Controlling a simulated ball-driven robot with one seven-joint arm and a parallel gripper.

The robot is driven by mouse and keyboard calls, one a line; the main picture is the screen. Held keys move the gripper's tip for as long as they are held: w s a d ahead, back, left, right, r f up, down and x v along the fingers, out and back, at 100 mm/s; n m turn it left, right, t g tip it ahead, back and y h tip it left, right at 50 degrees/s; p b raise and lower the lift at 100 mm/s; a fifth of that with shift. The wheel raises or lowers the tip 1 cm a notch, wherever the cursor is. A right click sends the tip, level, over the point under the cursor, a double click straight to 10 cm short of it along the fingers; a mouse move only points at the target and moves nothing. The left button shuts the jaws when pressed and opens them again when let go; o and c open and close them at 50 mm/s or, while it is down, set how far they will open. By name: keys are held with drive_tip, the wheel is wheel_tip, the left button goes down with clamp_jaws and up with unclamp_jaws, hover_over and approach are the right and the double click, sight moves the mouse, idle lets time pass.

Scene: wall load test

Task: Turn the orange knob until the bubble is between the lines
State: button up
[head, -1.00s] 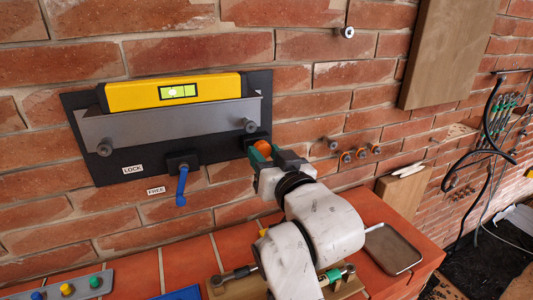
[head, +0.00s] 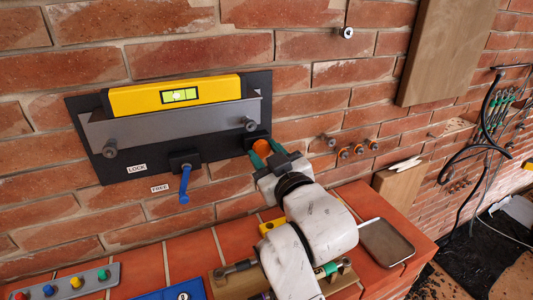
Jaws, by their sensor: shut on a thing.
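The yellow spirit level (head: 217,90) rests on the grey bar (head: 165,127) of the black wall plate (head: 88,104). Its green vial (head: 181,96) shows a pale bubble close to the middle; at this size I cannot tell whether it lies fully between the lines. The orange knob (head: 262,149) is at the plate's lower right corner. My gripper (head: 262,153) is shut on the knob, with a green finger at its left side. The other finger and part of the knob are partly hidden.
On the brick ledge below stand a strip with coloured knobs (head: 62,284), a blue tray (head: 170,292), a wooden block with fittings (head: 222,286) and a grey tray (head: 386,244). Pegs (head: 358,149) stick out of the wall right of my gripper.

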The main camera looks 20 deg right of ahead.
drive_tip(key=o, duration=1.1)
drive_tip(key=shift+c, duration=0.2)
drive_tip(key=s+b, duration=0.1)
drive_tip(key=s, duration=1)
